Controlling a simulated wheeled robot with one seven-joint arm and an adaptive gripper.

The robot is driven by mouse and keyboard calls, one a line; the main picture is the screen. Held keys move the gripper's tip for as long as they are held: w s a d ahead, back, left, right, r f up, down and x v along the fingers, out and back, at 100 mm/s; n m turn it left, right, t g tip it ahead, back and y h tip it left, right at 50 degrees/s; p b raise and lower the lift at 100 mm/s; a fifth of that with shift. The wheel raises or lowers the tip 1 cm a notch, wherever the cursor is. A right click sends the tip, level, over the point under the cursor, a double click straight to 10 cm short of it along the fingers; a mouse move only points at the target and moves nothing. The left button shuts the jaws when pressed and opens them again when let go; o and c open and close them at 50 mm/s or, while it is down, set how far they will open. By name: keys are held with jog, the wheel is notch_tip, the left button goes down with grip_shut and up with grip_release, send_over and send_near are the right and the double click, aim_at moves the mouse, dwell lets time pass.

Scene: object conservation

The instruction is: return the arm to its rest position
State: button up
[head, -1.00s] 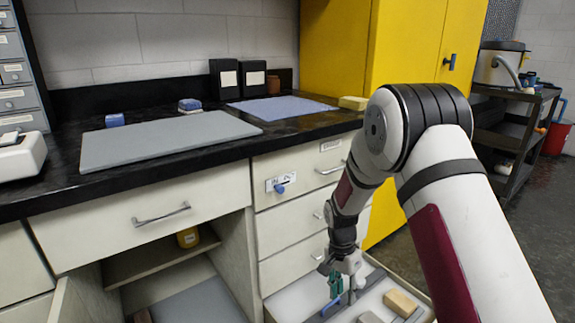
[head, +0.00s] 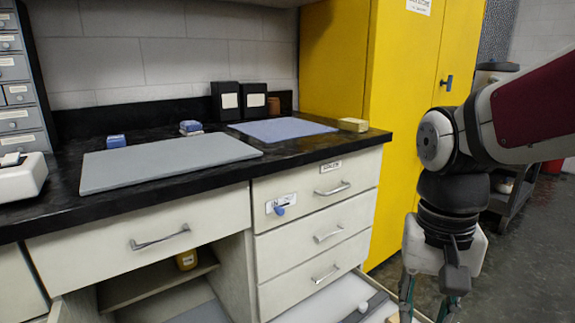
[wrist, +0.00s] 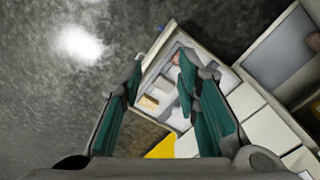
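My arm hangs at the right of the head view, with my gripper (head: 427,308) pointing down at the lower edge, beside the open bottom drawer (head: 338,292). The fingertips are cut off there. In the wrist view my gripper (wrist: 161,75) shows two green-padded fingers spread apart with nothing between them. Beyond the fingers the open drawer shows, with a tan block (wrist: 148,103) and a few grey and pale pieces in it. The right finger hides part of the drawer.
The black counter (head: 60,205) holds a grey board (head: 165,162) and a blue mat (head: 283,130). The yellow cabinet (head: 405,80) stands behind my arm, with a dark cart (head: 510,205) at the right. Bare floor (wrist: 50,110) lies left of the drawer in the wrist view.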

jog(key=s+n, duration=0.3)
jog(key=s, duration=1.4)
notch_tip(320, 180, up, 36)
jog(key=n+t+p, duration=0.1)
jog(key=t+p, duration=0.3)
jog(key=p, duration=2.9)
jog(key=shift+w+d+t, duration=0.3)
jog(key=shift+d+t, duration=0.1)
